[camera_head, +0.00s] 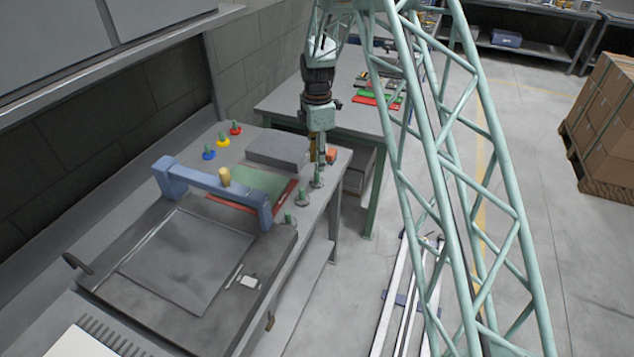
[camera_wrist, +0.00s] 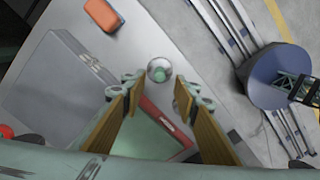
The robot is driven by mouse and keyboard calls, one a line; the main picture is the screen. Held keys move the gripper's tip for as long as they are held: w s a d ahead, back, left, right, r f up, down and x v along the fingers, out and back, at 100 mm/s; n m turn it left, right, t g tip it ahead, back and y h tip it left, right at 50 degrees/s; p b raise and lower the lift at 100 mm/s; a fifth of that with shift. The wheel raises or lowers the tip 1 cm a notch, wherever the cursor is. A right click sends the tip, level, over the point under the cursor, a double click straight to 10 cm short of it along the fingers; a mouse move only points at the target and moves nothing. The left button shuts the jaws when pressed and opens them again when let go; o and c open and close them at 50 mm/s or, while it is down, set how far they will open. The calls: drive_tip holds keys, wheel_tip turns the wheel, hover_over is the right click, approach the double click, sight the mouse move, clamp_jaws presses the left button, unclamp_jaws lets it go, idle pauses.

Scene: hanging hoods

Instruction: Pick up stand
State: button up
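Several small stands with round bases and green knobs are on the workbench. A grey one (camera_head: 316,180) stands near the bench's right edge, just below my gripper (camera_head: 320,158). In the wrist view, a grey stand (camera_wrist: 159,70) lies just beyond the gap between my fingertips (camera_wrist: 154,92), with neither finger touching it. My gripper is open and empty and points down. Two more grey stands (camera_head: 302,197) (camera_head: 288,218) are nearer the camera along the same edge. Blue (camera_head: 208,153), yellow (camera_head: 223,140) and red (camera_head: 236,129) stands are at the back left.
An orange box (camera_head: 332,155) and a grey case (camera_head: 278,150) are close to my gripper. A green mat (camera_head: 262,183) with a red border (camera_head: 285,193) lies beside the stands. A blue bridge-shaped frame (camera_head: 205,182) stands nearer the camera. Another table (camera_head: 290,97) is behind.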

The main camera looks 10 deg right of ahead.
sight(317, 181)
drive_tip(key=shift+f, duration=0.9)
drive_tip(key=shift+f+b, duration=0.4)
drive_tip(key=shift+f, duration=2.2)
drive_tip(key=shift+c, duration=0.5)
drive_tip(key=c, duration=0.8)
clamp_jaws()
drive_tip(key=shift+r, duration=0.1)
